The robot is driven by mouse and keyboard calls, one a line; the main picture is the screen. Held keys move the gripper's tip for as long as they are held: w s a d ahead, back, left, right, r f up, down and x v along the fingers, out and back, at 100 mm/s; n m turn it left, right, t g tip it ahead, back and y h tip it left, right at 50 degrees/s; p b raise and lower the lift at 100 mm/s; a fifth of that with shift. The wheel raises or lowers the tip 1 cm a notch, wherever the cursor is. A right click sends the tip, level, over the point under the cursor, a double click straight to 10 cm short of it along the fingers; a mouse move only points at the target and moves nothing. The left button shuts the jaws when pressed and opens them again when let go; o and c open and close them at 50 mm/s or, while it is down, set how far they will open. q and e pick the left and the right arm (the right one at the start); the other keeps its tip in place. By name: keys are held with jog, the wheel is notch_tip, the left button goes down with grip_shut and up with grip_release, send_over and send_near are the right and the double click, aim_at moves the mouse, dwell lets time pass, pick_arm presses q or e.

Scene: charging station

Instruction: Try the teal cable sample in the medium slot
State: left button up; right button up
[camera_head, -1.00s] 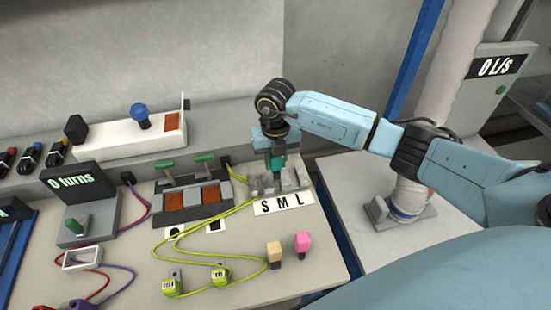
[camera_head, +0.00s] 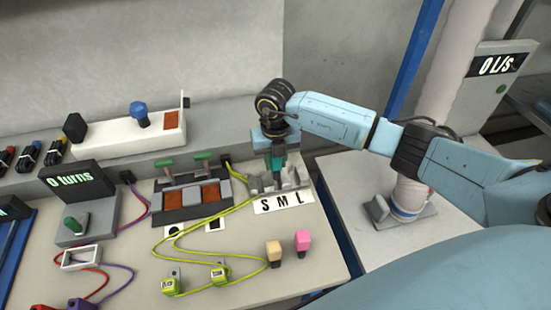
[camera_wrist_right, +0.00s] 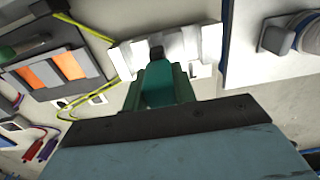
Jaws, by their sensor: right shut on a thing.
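The teal cable sample (camera_wrist_right: 158,82) is held in my right gripper (camera_wrist_right: 160,95), with its dark tip pointing at the slot block (camera_wrist_right: 185,45). In the head view the teal sample (camera_head: 279,163) shows below my right gripper (camera_head: 277,158), over the middle of the slot block (camera_head: 296,177). The label S M L (camera_head: 283,202) lies in front of the block. The sample's tip is at the middle slot, by the M; I cannot tell how deep it sits. My left gripper is not in view.
Pink (camera_head: 302,242) and tan (camera_head: 274,251) samples stand in front of the label. Yellow-green cables (camera_head: 205,232) loop across the table to the left. A lever panel (camera_head: 192,198) stands left of the block. The table's right edge is close by.

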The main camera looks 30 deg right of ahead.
aim_at(276, 169)
jog(key=shift+f+b, duration=1.35)
jog(key=shift+f, duration=0.6)
jog(key=o, duration=1.1)
jog(key=shift+r, duration=0.1)
notch_tip(276, 169, up, 13)
jog(key=shift+r+p, duration=0.2)
jog(key=shift+p, duration=0.2)
